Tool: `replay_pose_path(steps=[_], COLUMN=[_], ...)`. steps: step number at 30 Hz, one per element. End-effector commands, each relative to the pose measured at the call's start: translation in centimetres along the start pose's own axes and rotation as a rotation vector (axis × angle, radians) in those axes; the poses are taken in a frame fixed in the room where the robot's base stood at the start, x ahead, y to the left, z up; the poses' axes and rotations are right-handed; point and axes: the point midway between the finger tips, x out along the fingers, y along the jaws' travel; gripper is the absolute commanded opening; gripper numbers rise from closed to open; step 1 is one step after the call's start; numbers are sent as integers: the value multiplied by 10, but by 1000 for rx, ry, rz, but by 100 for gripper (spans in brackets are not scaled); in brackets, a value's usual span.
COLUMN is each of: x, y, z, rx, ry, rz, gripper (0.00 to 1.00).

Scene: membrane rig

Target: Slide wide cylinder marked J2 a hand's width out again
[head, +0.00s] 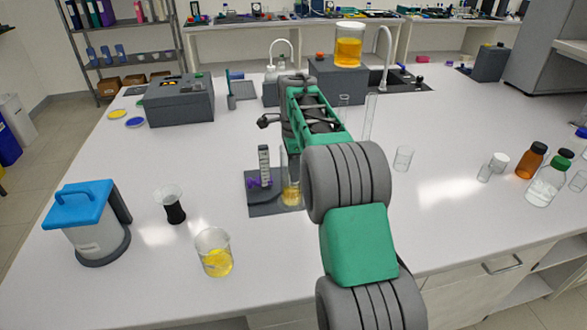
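A tall clear glass cylinder with yellow liquid at its foot (291,193) stands on a dark grey base (262,207) in the middle of the bench. Beside it on the same base is a narrow upright column with scale marks and a purple part (264,168). No J2 mark can be read on any vessel.
A beaker of yellow liquid (215,253), a dark hourglass-shaped vessel (171,205) and a blue-lidded device (90,222) stand to the left. A small empty beaker (403,158) and brown bottle (531,160) stand right. A yellow-filled jar (348,46) sits behind. The right front bench is clear.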

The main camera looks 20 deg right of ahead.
Motion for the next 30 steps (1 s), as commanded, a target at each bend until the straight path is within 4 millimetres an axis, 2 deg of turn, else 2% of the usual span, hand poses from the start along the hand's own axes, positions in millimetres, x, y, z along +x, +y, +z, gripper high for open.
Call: replay_pose_path(steps=[1, 8, 30], x=[0, 0, 0], y=[0, 0, 1], z=[0, 0, 0], rx=[0, 0, 0], ry=[0, 0, 0], rz=[0, 0, 3], gripper=[17, 0, 0])
